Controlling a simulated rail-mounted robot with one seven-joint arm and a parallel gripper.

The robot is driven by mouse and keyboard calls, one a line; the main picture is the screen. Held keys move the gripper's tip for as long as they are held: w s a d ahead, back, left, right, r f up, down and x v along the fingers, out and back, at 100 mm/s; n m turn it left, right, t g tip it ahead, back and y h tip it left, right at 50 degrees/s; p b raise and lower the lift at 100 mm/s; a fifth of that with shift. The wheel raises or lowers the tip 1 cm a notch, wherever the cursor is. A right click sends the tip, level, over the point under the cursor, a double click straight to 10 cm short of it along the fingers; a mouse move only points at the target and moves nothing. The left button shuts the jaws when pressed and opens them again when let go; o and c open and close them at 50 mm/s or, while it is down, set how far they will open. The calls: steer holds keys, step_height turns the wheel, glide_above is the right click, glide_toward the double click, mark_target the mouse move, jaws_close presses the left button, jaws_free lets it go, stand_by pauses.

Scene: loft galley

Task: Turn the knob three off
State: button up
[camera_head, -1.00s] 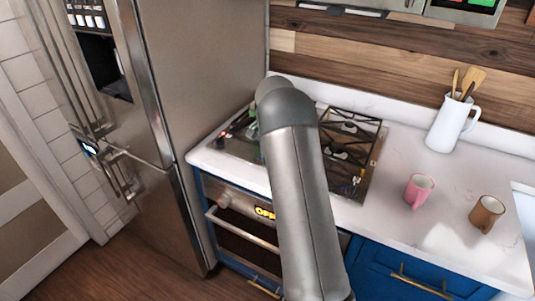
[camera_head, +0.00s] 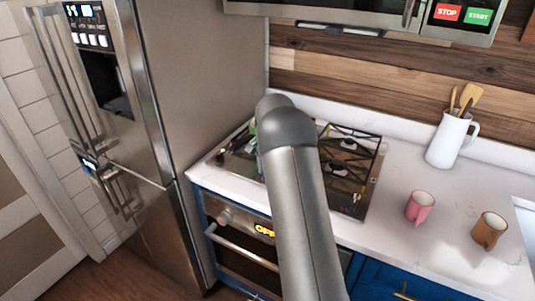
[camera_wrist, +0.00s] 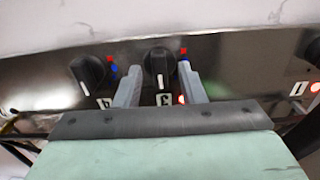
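In the wrist view, knob three (camera_wrist: 159,66) is a round black knob with a white pointer line on a dark glossy panel. A white label "3" (camera_wrist: 163,99) sits by it, with a glowing red light beside the label. My gripper (camera_wrist: 160,70) is open, with one grey finger on each side of the knob. Small gaps seem to show between the fingers and the knob; contact is hard to tell. In the head view, my arm hides part of the cooktop (camera_head: 345,170), and my gripper is not visible there.
Another black knob (camera_wrist: 91,73) is close to the left of my gripper. At the right are a label "1" (camera_wrist: 296,88) and a partly cut-off knob (camera_wrist: 314,50). A pink mug (camera_head: 419,207), a brown mug (camera_head: 489,230) and a white jug (camera_head: 447,140) stand on the counter.

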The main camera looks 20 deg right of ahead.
step_height(320, 180, up, 17)
steer(key=b, duration=0.1)
stand_by(0.7)
